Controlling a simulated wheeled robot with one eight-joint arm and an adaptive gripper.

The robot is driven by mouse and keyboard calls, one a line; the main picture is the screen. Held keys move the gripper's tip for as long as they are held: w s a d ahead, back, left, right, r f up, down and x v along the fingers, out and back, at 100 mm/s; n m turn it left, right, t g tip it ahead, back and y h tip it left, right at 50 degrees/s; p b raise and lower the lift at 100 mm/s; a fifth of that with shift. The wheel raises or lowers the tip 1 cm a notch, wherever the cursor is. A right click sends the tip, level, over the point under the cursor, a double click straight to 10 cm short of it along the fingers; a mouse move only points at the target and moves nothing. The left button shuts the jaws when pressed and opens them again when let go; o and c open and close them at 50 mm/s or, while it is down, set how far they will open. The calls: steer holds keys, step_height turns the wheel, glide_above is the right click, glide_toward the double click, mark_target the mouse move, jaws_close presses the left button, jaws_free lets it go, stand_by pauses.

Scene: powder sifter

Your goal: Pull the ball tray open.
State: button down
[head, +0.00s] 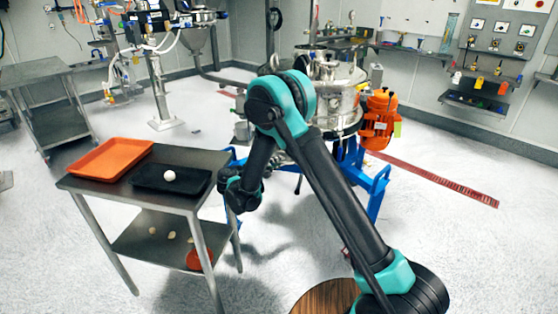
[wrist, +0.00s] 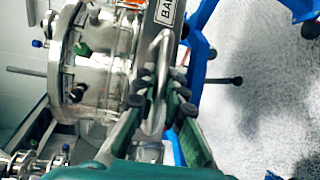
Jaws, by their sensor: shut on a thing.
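In the wrist view the ball tray (wrist: 146,50) shows as a dark grey front plate with a white label (wrist: 166,12) on which only "BA" can be read. A bright metal loop handle (wrist: 163,50) stands out from it. My gripper (wrist: 159,88) is shut on this handle, with one dark finger pad on each side. The tray belongs to the steel sifter (head: 347,99), which stands behind my arm in the head view. In the head view the tray front and my fingertips are hidden by my arm. I cannot tell how far the tray is open.
The sifter stands on a blue frame (head: 378,186) with an orange motor (head: 379,122) at its right. A grey cart (head: 135,187) at the left holds an orange tray (head: 111,158) and a black tray (head: 150,183) with a white ball (head: 169,176).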

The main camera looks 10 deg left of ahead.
steer(key=shift+s+a, duration=0.1)
steer(key=shift+s, duration=0.8)
steer(key=c, duration=1.6)
jaws_free()
steer(key=shift+o, duration=0.2)
steer(key=v, duration=1.2)
